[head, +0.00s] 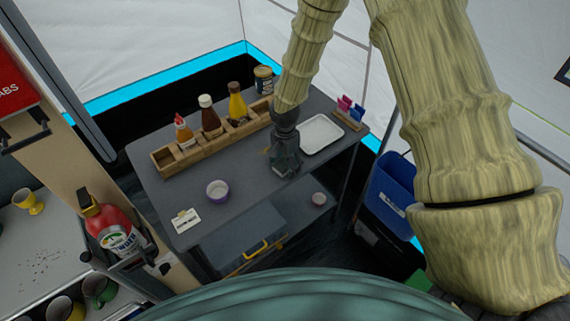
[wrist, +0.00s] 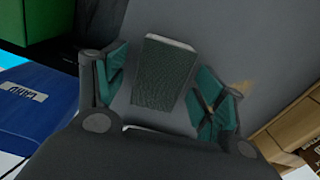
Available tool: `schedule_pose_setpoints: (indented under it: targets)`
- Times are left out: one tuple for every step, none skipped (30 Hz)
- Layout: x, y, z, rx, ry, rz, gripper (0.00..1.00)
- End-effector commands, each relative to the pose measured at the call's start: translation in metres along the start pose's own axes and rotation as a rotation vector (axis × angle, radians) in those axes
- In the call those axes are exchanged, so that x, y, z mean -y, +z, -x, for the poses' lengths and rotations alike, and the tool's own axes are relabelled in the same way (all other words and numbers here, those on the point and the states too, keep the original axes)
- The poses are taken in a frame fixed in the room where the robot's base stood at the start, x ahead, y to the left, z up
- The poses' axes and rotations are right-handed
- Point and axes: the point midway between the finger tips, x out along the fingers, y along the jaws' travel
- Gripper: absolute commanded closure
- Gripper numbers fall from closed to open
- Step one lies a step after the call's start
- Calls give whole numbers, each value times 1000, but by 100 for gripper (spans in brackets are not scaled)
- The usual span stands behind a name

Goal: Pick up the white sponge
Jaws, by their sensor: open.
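In the wrist view the sponge (wrist: 163,75) shows a dark green, rough upper face and a thin whitish edge at its far end. It appears to lie on the grey table top. My gripper (wrist: 160,90) is open, with a green-padded finger on each side of the sponge and a visible gap on both sides. In the head view my gripper (head: 285,163) points down low over the grey table (head: 245,193), left of the white tray (head: 322,133). The sponge is hidden behind the gripper there.
A wooden caddy (head: 190,155) with sauce bottles runs along the table's back left. A purple-rimmed bowl (head: 217,190) and a small card (head: 186,220) stand at the left front. A blue bin (head: 392,190) is right of the table. The table's front middle is clear.

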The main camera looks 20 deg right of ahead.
Motion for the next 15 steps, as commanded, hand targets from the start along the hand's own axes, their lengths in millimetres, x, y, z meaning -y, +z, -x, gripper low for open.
schedule_pose_setpoints:
  targets:
    - [0,0,0,0,0,0,30]
    - [0,0,0,0,0,0,30]
    - [0,0,0,0,0,0,30]
    - [0,0,0,0,0,0,30]
    - [0,0,0,0,0,0,36]
    - [0,0,0,0,0,0,43]
    - [0,0,0,0,0,0,48]
    - [0,0,0,0,0,0,52]
    - [0,0,0,0,0,0,59]
    - [0,0,0,0,0,-1,64]
    - [0,0,0,0,0,0,65]
    - [0,0,0,0,0,0,65]
    - [0,0,0,0,0,-1,65]
    - [0,0,0,0,0,-1,66]
    - [0,0,0,0,0,-1,66]
